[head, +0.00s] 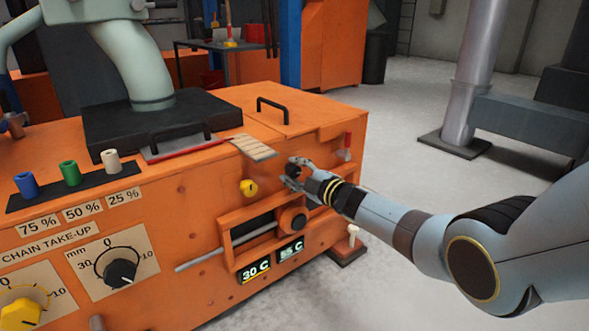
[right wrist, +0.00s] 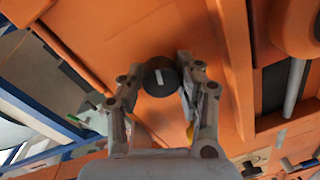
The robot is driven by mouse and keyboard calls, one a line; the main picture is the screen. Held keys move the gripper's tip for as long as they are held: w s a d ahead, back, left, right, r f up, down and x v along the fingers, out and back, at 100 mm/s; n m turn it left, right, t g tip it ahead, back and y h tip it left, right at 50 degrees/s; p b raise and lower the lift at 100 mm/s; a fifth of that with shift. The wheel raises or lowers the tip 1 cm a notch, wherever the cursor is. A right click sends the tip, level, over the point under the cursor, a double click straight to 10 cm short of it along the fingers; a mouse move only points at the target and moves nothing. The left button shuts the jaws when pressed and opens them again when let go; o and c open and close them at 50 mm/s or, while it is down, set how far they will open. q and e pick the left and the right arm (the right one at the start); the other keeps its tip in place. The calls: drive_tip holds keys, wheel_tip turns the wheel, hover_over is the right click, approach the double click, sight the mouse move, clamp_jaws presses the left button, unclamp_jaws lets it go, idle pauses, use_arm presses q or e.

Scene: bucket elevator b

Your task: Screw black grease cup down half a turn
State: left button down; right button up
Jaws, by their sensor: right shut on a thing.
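The black grease cup (right wrist: 160,77) is a round dark cap with a white mark on its face, set against the orange machine's front wall. In the right wrist view it sits between the two fingertips of my right gripper (right wrist: 168,80), which is shut on it from both sides. In the head view my right gripper (head: 292,176) is at the front wall, and its fingers largely hide the cup. A yellow cup (head: 248,187) is on the same wall to the left. My left gripper is not in view.
Below my right gripper is an orange take-up frame (head: 240,212) with a rod, and displays (head: 255,271) reading 30 C and 55 C. A red-handled lever (head: 347,147) is close on the right. Blue, green and white pegs (head: 70,173) stand at left.

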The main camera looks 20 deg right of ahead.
drive_tip(key=m, duration=0.2)
drive_tip(key=shift+d+m, duration=0.1)
drive_tip(key=shift+m, duration=0.3)
drive_tip(key=m, duration=0.3)
drive_tip(key=shift+f+y+p, duration=0.1)
drive_tip(key=shift+y+p, duration=0.2)
drive_tip(key=m, duration=0.4)
drive_tip(key=shift+m, duration=0.3)
drive_tip(key=m, duration=0.2)
drive_tip(key=shift+d+f+m, duration=0.1)
drive_tip(key=shift+m, duration=0.2)
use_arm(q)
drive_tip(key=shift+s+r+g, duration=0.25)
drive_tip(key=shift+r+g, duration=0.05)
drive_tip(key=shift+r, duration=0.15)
use_arm(e)
drive_tip(key=shift+m+y, duration=0.3)
drive_tip(key=shift+m, duration=0.1)
drive_tip(key=o, duration=1)
drive_tip(key=shift+o, duration=0.9)
